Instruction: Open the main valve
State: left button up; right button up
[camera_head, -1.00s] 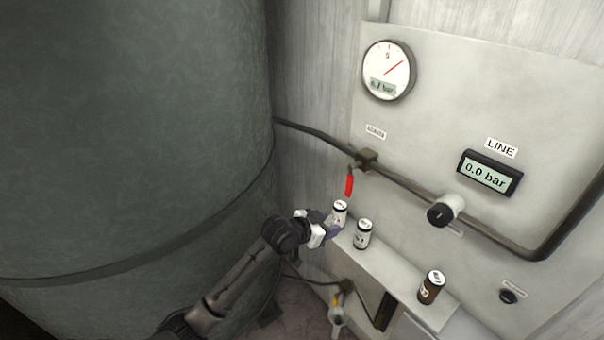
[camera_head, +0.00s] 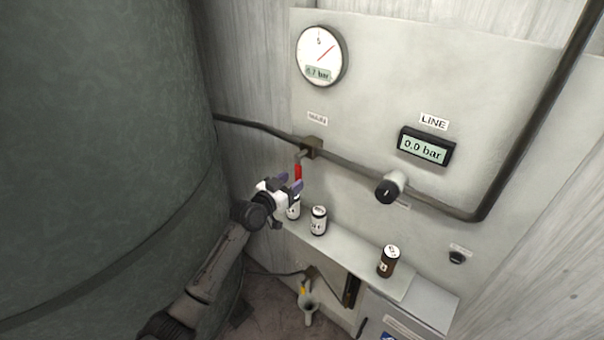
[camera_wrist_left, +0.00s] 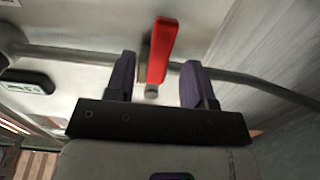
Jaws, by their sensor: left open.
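The main valve is a brass-coloured body (camera_head: 312,147) on the dark pipe, under the MAIN label (camera_head: 317,119). Its red lever (camera_head: 298,172) hangs down from it. My left gripper (camera_head: 283,184) is open close to the lever's lower end, and part of the lever is hidden there. In the left wrist view the red lever (camera_wrist_left: 161,50) shows between and beyond the two spread purple fingers (camera_wrist_left: 155,78), with no finger clearly touching it. My right gripper is not in view.
A shelf (camera_head: 345,255) below the pipe holds cans: one (camera_head: 294,211) just under my gripper, a white one (camera_head: 319,221) and a brown one (camera_head: 389,261). A black-fronted knob (camera_head: 388,190) sticks out to the right. The LINE display (camera_head: 425,147) reads 0.0 bar. A large tank (camera_head: 90,150) fills the left.

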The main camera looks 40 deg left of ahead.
aim_at(297, 177)
pick_arm(q)
jog(key=shift+w, duration=2.75)
jog(key=shift+c, duration=0.2)
grip_shut()
jog(key=shift+d, duration=0.1)
